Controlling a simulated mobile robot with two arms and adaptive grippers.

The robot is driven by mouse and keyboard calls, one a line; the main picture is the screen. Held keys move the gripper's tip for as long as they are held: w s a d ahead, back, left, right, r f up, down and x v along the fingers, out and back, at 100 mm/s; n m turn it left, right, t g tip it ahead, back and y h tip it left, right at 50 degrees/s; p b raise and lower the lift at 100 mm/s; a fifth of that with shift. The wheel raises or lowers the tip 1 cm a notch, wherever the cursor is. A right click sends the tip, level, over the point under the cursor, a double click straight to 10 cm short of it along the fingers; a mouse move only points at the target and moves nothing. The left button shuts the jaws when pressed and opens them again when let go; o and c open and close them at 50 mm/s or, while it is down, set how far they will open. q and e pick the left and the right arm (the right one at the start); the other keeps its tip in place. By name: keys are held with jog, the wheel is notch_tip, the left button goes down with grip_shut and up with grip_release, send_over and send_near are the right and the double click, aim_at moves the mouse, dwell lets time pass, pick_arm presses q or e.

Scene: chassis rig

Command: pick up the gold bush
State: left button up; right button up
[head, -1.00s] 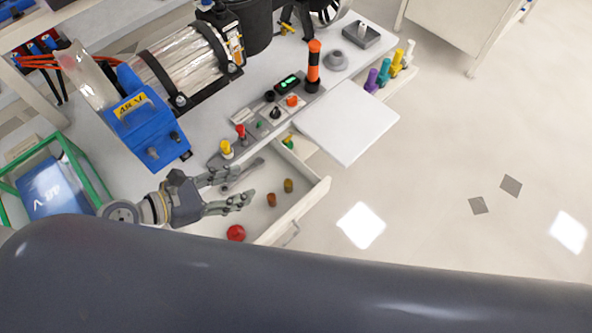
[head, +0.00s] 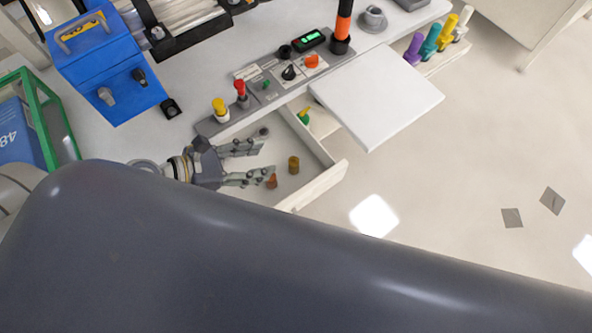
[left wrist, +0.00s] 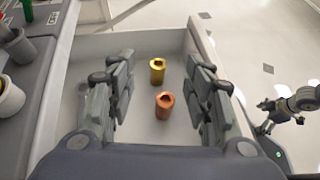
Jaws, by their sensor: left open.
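The gold bush (head: 293,165) stands upright in the open drawer. It also shows in the left wrist view (left wrist: 157,70), farther out than a copper bush (left wrist: 165,105). The copper bush (head: 271,182) is partly behind a finger in the head view. My left gripper (head: 267,158) is open and empty over the drawer. In the left wrist view both bushes appear between its spread fingers, with the gold one near the fingertips and not touched. My right gripper (left wrist: 265,115) is small at the right of the left wrist view, outside the drawer, its fingers apart.
The drawer's front wall (head: 322,183) lies beyond the bushes. A control panel (head: 270,85) with knobs borders the drawer, and a white board (head: 375,97) juts out beside it. My large dark arm link covers the lower head view.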

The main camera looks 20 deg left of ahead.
aim_at(293, 162)
pick_arm(q)
jog(key=w+d+f, duration=0.1)
jog(key=d+f, duration=0.1)
jog(key=f, duration=0.1)
jog(key=w+d+f, duration=0.1)
jog(key=shift+w+f+b, duration=0.35)
jog(key=x, duration=0.6)
jog(key=shift+w+f, duration=0.1)
jog(key=shift+f, duration=0.25)
grip_shut()
